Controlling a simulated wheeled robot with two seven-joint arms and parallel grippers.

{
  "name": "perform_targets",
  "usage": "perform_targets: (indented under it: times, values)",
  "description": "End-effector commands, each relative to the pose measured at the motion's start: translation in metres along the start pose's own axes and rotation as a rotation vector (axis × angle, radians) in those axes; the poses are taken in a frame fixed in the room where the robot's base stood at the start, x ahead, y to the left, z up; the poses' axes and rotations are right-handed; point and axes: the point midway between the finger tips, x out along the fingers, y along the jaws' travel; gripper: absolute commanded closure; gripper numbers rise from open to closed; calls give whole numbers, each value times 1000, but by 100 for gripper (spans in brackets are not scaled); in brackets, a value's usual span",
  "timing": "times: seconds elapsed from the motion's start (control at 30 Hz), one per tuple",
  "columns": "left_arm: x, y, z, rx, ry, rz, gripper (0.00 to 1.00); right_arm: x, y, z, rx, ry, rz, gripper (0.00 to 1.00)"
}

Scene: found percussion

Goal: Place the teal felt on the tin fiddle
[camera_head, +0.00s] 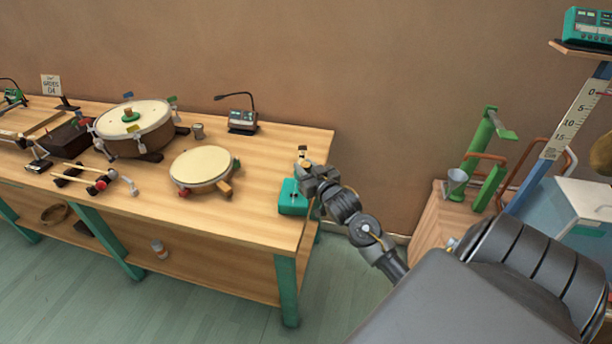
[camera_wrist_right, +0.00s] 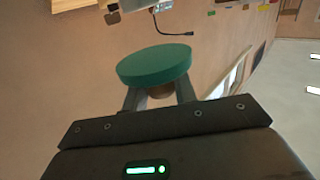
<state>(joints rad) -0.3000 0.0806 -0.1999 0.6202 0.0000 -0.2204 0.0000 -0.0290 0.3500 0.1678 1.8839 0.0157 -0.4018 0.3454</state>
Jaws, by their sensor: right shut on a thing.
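My right gripper (camera_head: 306,174) is at the right end of the workbench. In the right wrist view, its fingers (camera_wrist_right: 160,93) are shut on a brown stub under a round teal disc, which looks like the teal felt (camera_wrist_right: 154,65). The disc sits beyond the fingertips, with its broad face showing. In the head view I cannot make out the felt clearly. My left gripper is out of view.
A large drum (camera_head: 146,140) and a smaller round drum (camera_head: 201,166) stand on the workbench (camera_head: 150,215). A device with a bent stalk (camera_head: 242,120) stands near the wall. Bare bench top lies between the small drum and the teal box.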

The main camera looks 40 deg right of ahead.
Motion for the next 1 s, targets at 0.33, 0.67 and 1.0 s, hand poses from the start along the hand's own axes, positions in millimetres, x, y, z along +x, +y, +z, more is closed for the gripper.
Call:
perform_targets:
  times: [0.33,0.67,1.0]
  values:
    - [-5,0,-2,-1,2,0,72,6,2,34,0,-2,1,95]
    - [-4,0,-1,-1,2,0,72,6,2,38,-1,0,1,95]
    - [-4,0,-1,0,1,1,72,6,2,39,-1,-1,1,51]
